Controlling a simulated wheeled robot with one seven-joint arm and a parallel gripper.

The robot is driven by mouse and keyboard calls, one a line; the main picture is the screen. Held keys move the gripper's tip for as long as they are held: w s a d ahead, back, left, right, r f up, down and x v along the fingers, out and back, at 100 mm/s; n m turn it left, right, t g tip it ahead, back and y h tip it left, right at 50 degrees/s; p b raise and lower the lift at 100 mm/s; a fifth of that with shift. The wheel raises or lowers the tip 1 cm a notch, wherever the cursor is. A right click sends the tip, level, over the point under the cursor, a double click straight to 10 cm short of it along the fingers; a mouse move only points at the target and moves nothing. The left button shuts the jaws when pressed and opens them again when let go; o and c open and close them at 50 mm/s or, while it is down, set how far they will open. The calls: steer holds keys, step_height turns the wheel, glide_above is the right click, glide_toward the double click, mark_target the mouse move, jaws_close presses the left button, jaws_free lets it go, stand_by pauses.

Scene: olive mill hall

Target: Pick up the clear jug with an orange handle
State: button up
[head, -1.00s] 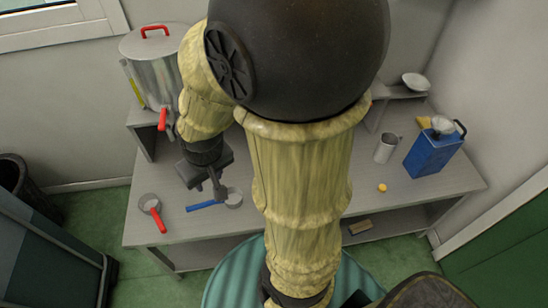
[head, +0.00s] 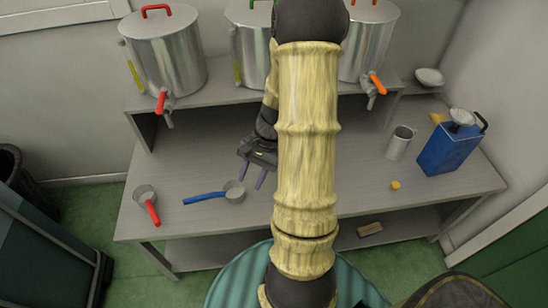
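I see no clear jug with an orange handle; my arm hides part of the bench's middle. A small jug with a red handle (head: 146,201) stands at the bench's left front. A small jug with a blue handle (head: 233,191) stands to its right, with the handle pointing left. My gripper (head: 250,182) is open and empty above the bench, its fingers pointing down close to the blue-handled jug. Whether it touches that jug, I cannot tell.
On the raised shelf stand metal drums with a red tap (head: 163,101) and an orange tap (head: 376,83); another is partly hidden. At right are a grey mug (head: 398,146), a blue can (head: 447,150), a small yellow thing (head: 395,185) and a white bowl (head: 430,76).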

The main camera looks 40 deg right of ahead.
steer(key=s+d+f+m+t+b, duration=0.1)
steer(key=d+f+m+t+b, duration=0.2)
steer(key=d+f+m+t, duration=0.2)
steer(key=s+d+f+m+t+y+b, duration=0.1)
steer(key=d+f+m+t+b, duration=0.3)
steer(key=d, duration=0.7)
steer(key=s+d+f+m+t+y+b, duration=0.1)
steer(key=s+d+f+m+t+b, duration=0.2)
steer(key=d+f+m+t, duration=0.4)
steer(key=shift+d+f+m+t+b, duration=0.1)
steer(key=shift+d+f+m+b, duration=0.15)
steer(key=shift+f+m, duration=0.35)
steer(key=shift+d+f+m+t+b, duration=0.1)
steer(key=shift+d+f+m+b, duration=0.15)
steer(key=shift+f, duration=0.5)
steer(key=shift+d+f+m+t+b, duration=0.15)
steer(key=shift+f+m+b, duration=0.1)
steer(key=shift+f+m, duration=0.35)
steer(key=shift+s+d+f, duration=0.1)
steer(key=shift+s+d, duration=0.05)
steer(key=shift+d, duration=0.15)
steer(key=shift+a, duration=0.1)
steer(key=x, duration=1.1)
steer(key=shift+w+b, duration=0.3)
steer(key=shift+w, duration=0.05)
steer(key=shift+w+a, duration=0.1)
steer(key=shift+w, duration=0.2)
